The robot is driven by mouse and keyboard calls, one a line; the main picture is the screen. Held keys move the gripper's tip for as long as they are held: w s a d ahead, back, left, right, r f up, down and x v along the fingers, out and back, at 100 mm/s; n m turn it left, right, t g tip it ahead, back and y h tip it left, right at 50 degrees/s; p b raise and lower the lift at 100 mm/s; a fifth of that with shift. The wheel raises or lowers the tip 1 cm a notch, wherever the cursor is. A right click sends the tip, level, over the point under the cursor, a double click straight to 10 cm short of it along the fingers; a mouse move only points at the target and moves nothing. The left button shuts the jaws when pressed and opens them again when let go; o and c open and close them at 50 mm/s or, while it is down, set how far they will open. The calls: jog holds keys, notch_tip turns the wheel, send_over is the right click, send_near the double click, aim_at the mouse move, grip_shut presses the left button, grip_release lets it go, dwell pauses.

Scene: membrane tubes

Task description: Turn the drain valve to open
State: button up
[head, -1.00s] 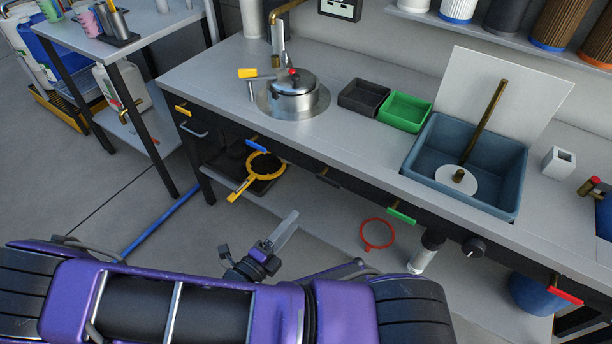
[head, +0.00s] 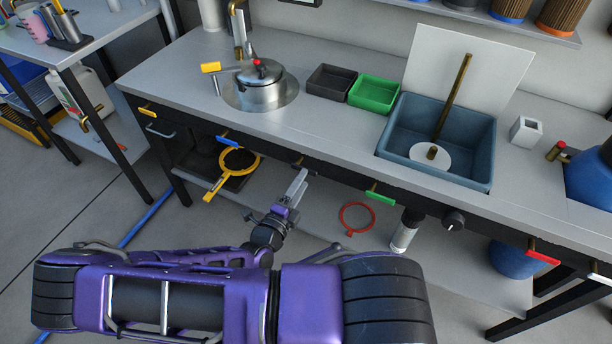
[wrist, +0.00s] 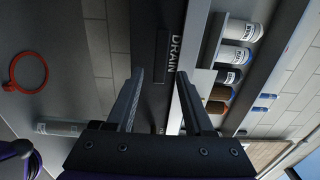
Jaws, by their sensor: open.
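In the wrist view, the label "DRAIN" (wrist: 175,50) is on the dark front of the bench. A dark bar-like piece (wrist: 162,55) sits beside it, ahead of my fingers, and seems to be the drain valve's handle. In the head view, a small dark handle with a brass bit (head: 297,161) is on the bench front between the blue and green handles, partly hidden by my gripper. My gripper (head: 300,177) is open and empty just in front of it; in the wrist view its fingers (wrist: 160,75) stand apart. I cannot tell whether they touch anything.
Other handles on the bench front are yellow (head: 147,111), blue (head: 228,141), green (head: 380,198) and red (head: 543,255). A yellow ring tool (head: 238,161) and a red ring (head: 357,218) are low under the bench. A blue basin (head: 391,153) is set in the top.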

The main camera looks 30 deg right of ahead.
jog(key=shift+x, duration=1.6)
grip_shut()
